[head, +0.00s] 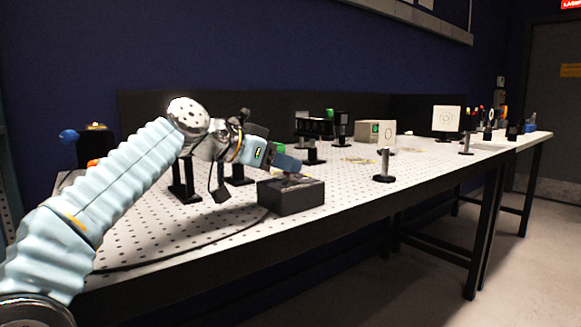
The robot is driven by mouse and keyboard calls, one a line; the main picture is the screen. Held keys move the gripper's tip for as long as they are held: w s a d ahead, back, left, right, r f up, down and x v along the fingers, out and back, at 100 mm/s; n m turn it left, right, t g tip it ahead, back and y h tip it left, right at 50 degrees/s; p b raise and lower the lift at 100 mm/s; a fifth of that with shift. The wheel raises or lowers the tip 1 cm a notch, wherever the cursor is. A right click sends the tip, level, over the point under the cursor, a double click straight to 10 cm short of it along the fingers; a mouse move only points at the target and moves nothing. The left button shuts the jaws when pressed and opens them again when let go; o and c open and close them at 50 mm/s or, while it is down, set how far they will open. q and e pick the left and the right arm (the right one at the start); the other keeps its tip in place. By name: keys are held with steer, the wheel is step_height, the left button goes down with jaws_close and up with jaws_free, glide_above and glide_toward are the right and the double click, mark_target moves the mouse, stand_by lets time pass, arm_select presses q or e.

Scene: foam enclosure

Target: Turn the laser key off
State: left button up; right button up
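A black box (291,198) sits near the front edge of the perforated optical table (345,190). A small reddish detail shows on its top, but it is too small to tell whether it is the laser key. My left gripper (287,163) reaches in from the left and hangs just over the top of the box. Its fingers point right and slightly down. They are blurred at this size, so I cannot tell whether they are open, shut or touching anything. My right gripper is out of view.
Black posts and mounts stand behind the box, and a silver post (384,163) stands to its right. A beige box (376,133) and a white screen (447,119) are further back. A black cable lies on the table at left. The floor at right is clear.

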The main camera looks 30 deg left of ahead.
arm_select(q)
steer(key=shift+x, duration=1.15)
jaws_close()
